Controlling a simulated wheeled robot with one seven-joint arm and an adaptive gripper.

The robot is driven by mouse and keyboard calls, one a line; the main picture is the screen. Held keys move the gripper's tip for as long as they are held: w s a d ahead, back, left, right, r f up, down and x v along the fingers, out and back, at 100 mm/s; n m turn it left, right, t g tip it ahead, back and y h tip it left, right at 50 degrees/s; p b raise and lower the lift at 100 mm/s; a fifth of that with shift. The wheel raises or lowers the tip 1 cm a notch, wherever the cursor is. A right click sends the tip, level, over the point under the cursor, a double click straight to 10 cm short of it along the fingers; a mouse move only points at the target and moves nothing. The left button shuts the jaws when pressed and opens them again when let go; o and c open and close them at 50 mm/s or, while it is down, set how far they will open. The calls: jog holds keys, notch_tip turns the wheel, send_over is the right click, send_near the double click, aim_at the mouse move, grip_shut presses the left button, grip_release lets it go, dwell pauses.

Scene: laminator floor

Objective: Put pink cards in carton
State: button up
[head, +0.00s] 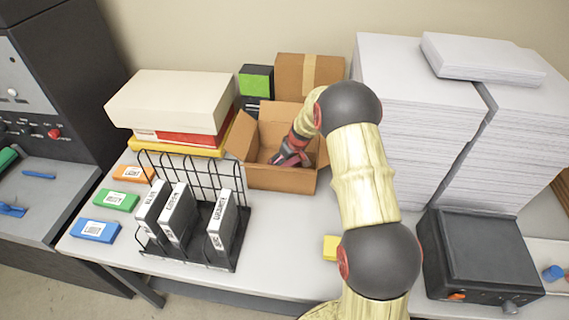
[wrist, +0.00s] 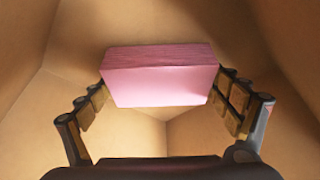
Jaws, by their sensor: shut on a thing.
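The open brown carton (head: 282,179) stands on the table near the back wall, with its flaps folded out. My gripper (head: 290,158) reaches down into the carton. In the wrist view my gripper (wrist: 165,85) is shut on a pink card stack (wrist: 160,77), one finger at each short side. Carton walls (wrist: 30,50) surround the stack in the wrist view. Whether the stack touches the carton floor I cannot tell. The pink stack is hidden in the head view.
A wire rack (head: 190,245) with several labelled boxes stands in front of the carton at left. Tall paper stacks (head: 410,120) rise at right. A closed brown box (head: 308,75) is behind. A yellow block (head: 331,247) lies near my arm. A dark machine (head: 480,255) sits at front right.

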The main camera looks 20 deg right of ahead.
jog(key=shift+f, duration=0.2)
jog(key=o, duration=1.3)
jog(key=shift+c, duration=0.2)
jog(key=shift+r, duration=0.2)
jog(key=shift+r, duration=0.35)
jog(key=a+v, duration=0.1)
jog(key=v, duration=1)
jog(key=s+a+r, duration=0.5)
jog(key=s+r, duration=0.2)
jog(key=r, duration=0.2)
jog(key=s+a+r, duration=0.5)
jog(key=s+r, duration=0.2)
jog(key=r, duration=0.2)
jog(key=s+a+r+m, duration=0.1)
jog(key=s+a+r, duration=0.1)
jog(key=s, duration=1)
jog(key=s+a+r+m+t+h, duration=0.1)
jog(key=s+a, duration=0.3)
jog(key=s, duration=0.8)
jog(key=shift+r+p, duration=0.45)
jog(key=shift+r, duration=0.3)
